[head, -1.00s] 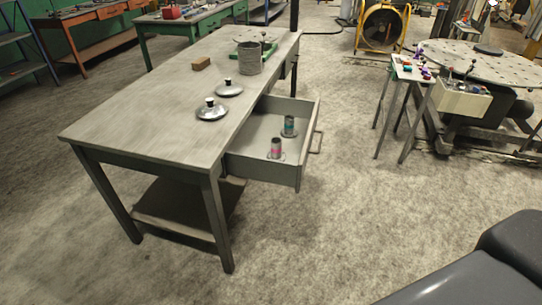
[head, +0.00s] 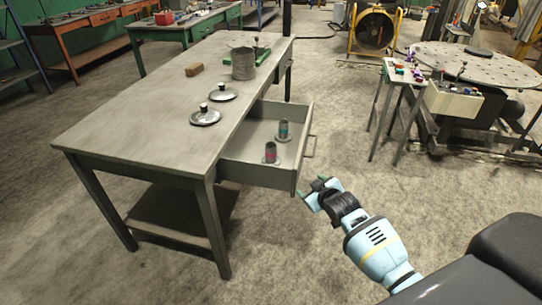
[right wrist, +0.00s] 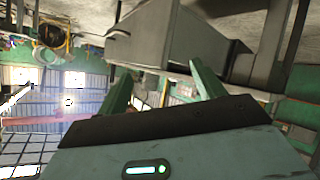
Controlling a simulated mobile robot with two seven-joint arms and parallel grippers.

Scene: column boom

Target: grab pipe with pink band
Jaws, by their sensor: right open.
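The pipe with the pink band (head: 270,153) stands upright in the open drawer (head: 243,174) of the grey table, near the drawer's front left part. A second pipe, with a teal band (head: 283,130), stands behind it in the same drawer. My right gripper (head: 312,190) is open and empty, outside the drawer, just right of and below its front corner. In the right wrist view its two green fingers (right wrist: 163,88) are apart with nothing between them, and the drawer's underside or side shows beyond. The pipes are not visible there. My left gripper is not in view.
On the grey table (head: 140,125) are two metal lids (head: 205,117), a grey cylindrical container (head: 243,63) and a brown block (head: 194,70). A small stand (head: 397,90) is at the right. The floor right of the drawer is clear.

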